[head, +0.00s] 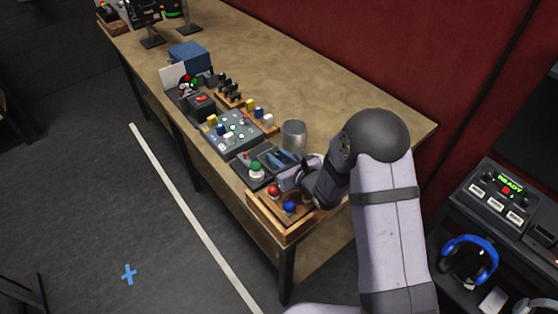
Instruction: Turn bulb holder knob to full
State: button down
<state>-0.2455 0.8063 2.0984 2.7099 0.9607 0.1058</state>
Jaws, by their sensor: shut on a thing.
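The bulb holder (249,178) is a dark box near the front end of the bench, with a green bulb (257,169) upright on it. My gripper (283,182) reaches in from the right, low over the holder's right side. It is shut, apparently on the holder's knob. The knob is hidden by the fingers, so its setting cannot be read. A red bulb (273,191) and a blue bulb (289,207) sit in a wooden tray (284,233) just in front of my gripper.
A dark tray with blue items (281,157) and a grey metal cup (293,134) stand close behind my gripper. A panel of coloured buttons (230,133) lies to the left. The bench's back right (340,85) is clear. A console (502,196) reading READY stands at far right.

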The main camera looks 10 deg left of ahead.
jog(key=shift+r, duration=0.1)
jog(key=c, duration=1.5)
grip_release()
jog(key=shift+s+d, duration=0.3)
jog(key=shift+s, duration=0.05)
jog(key=shift+b+v, duration=1.15)
jog(key=shift+v, duration=2.05)
jog(key=shift+a+r, duration=0.15)
